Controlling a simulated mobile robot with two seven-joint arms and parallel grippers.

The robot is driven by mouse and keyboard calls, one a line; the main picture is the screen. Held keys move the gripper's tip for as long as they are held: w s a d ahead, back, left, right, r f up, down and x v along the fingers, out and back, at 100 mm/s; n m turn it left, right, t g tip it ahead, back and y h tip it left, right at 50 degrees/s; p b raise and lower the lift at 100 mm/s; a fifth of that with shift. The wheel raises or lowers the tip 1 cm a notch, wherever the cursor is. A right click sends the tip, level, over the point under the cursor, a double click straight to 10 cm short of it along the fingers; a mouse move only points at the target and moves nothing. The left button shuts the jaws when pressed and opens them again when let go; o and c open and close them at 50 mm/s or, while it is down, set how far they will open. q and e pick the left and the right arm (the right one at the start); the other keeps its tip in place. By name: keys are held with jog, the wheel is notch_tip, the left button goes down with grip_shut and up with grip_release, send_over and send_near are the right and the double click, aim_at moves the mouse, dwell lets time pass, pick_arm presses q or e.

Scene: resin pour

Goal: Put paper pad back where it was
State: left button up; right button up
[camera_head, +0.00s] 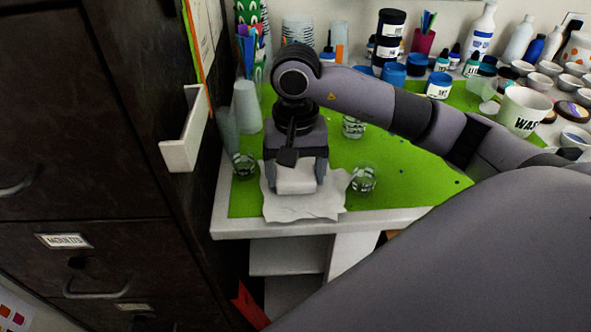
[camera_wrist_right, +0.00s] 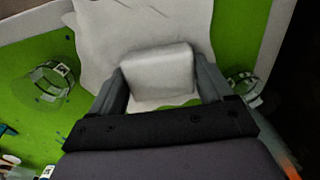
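The paper pad appears to be the small white block (camera_head: 296,178) between the fingers of my right gripper (camera_head: 297,172). In the right wrist view the pad (camera_wrist_right: 160,70) fills the space between the two fingers (camera_wrist_right: 162,85), which look flush against its sides. A crumpled white sheet (camera_head: 305,207) lies under the pad and gripper at the front edge of the green mat. I cannot tell whether the pad touches the sheet or is held just above it. My left gripper is out of view.
Clear cups stand close by, left (camera_head: 244,166), right (camera_head: 363,179) and behind (camera_head: 353,126) the gripper. A dark cabinet (camera_head: 90,130) with a white wall holder (camera_head: 187,140) borders the left. Bottles and a white "WAS…" cup (camera_head: 523,111) crowd the back right.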

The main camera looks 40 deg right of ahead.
aim_at(296, 174)
jog(key=shift+o, duration=1.1)
jog(key=shift+r, duration=0.15)
jog(key=shift+r, duration=0.2)
notch_tip(296, 174, up, 12)
jog(key=p, duration=0.1)
jog(key=shift+f, duration=0.15)
